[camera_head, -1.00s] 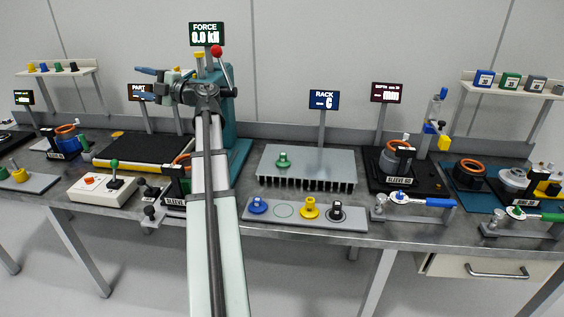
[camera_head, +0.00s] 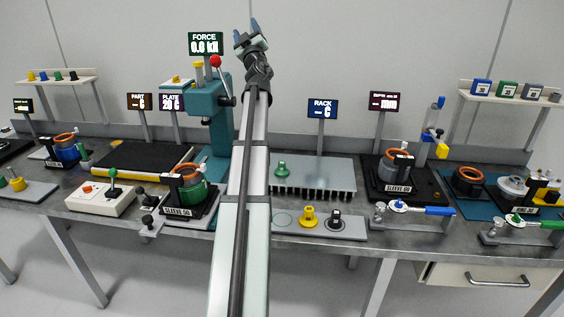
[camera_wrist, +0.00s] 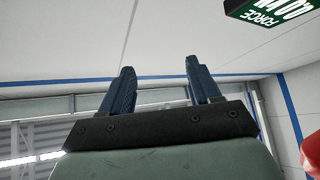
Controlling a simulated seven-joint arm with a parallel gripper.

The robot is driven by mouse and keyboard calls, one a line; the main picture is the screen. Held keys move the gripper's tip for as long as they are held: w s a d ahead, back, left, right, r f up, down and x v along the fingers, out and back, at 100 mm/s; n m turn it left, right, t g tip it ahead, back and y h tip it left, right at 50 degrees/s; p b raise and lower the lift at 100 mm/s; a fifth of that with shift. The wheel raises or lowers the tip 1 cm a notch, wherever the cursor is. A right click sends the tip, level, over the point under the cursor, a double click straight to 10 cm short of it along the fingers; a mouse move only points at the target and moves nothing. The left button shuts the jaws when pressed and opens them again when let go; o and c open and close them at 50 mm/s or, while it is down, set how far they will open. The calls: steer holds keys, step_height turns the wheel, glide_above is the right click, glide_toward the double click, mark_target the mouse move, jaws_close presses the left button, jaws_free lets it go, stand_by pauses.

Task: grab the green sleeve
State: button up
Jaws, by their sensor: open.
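A green cylinder with a copper-coloured ring on top, which looks like the green sleeve (camera_head: 196,194), sits in a black holder labelled SLEEVE on the front left of the bench, just left of my arm. Part of it is hidden by the holder's upright. My gripper (camera_head: 247,30) is raised high above the bench, up and to the right of the sleeve and well apart from it. Its two blue fingers point upward. In the wrist view the fingers (camera_wrist: 160,68) are spread with nothing between them; the sleeve is not in that view.
A teal press (camera_head: 208,105) with a red-knobbed lever stands left of my arm, under the FORCE display (camera_head: 206,43). A grey rack (camera_head: 320,174) holding a green knobbed piece (camera_head: 281,169) lies to the right. A white control box (camera_head: 100,196) stands left of the sleeve holder.

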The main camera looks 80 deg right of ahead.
steer(key=s+d+f+m+g+y, duration=0.45)
steer(key=s+d+f+g, duration=0.2)
steer(key=f, duration=0.25)
steer(key=s+d+f+m+g+y, duration=0.3)
steer(key=s+d+f+m+g, duration=0.25)
steer(key=s+f+g, duration=0.2)
steer(key=n+t+y, duration=0.1)
steer(key=t+y, duration=0.3)
steer(key=y, duration=1.1)
glide_above(282, 163)
step_height(282, 163, down, 21)
step_height(282, 163, down, 13)
steer(key=shift+d+f, duration=0.1)
steer(key=shift+c, duration=0.4)
jaws_close()
